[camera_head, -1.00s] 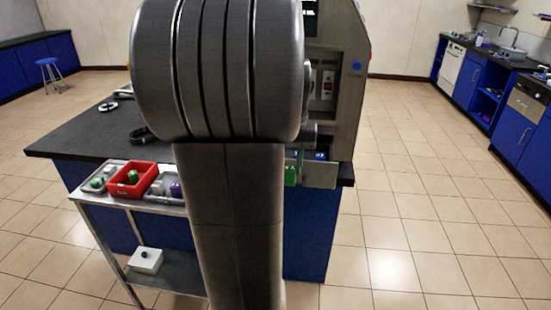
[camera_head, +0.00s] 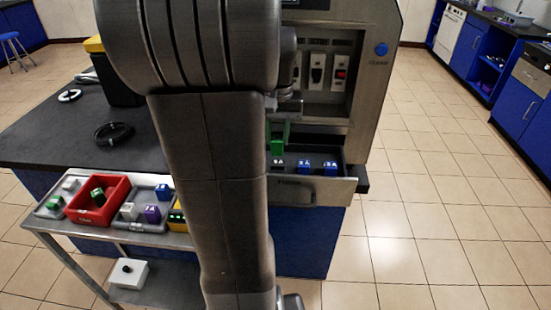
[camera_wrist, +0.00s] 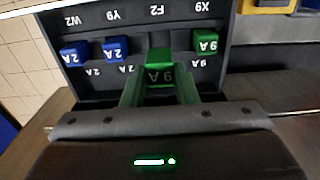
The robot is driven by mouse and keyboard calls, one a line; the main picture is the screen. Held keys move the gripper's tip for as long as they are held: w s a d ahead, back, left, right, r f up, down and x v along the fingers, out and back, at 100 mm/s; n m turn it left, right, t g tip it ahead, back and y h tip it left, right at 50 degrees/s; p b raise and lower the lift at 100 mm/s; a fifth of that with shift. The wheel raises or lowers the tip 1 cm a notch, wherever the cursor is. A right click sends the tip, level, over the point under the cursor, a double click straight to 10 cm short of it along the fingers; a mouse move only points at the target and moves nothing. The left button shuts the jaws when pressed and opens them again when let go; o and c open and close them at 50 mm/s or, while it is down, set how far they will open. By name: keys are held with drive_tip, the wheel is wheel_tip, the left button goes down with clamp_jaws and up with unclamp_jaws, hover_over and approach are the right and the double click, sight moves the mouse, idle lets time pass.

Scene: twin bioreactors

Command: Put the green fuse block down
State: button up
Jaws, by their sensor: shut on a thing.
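My gripper (camera_wrist: 160,92) is shut on the green fuse block (camera_wrist: 160,72), with green-looking fingers on both sides of it. In the head view the held green fuse block (camera_head: 277,147) is over the open drawer (camera_head: 318,192), left of two blue fuse blocks (camera_head: 304,166) (camera_head: 330,168). In the wrist view the block is in front of a labelled row, between a blue block (camera_wrist: 116,49) and another green block (camera_wrist: 206,42). Its underside is hidden, so I cannot tell whether it touches the drawer. My arm covers the drawer's left part in the head view.
A cabinet with switches (camera_head: 317,75) stands directly above the drawer. A cart at left holds a red bin (camera_head: 97,200) with a green block and grey trays with several blocks. A black ring (camera_head: 113,132) lies on the dark bench. Floor at right is clear.

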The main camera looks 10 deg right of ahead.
drive_tip(key=shift+f, duration=3.55)
drive_tip(key=shift+f, duration=0.2)
drive_tip(key=o, duration=1)
drive_tip(key=shift+r, duration=0.1)
wheel_tip(320, 180, up, 12)
drive_tip(key=shift+r, duration=0.15)
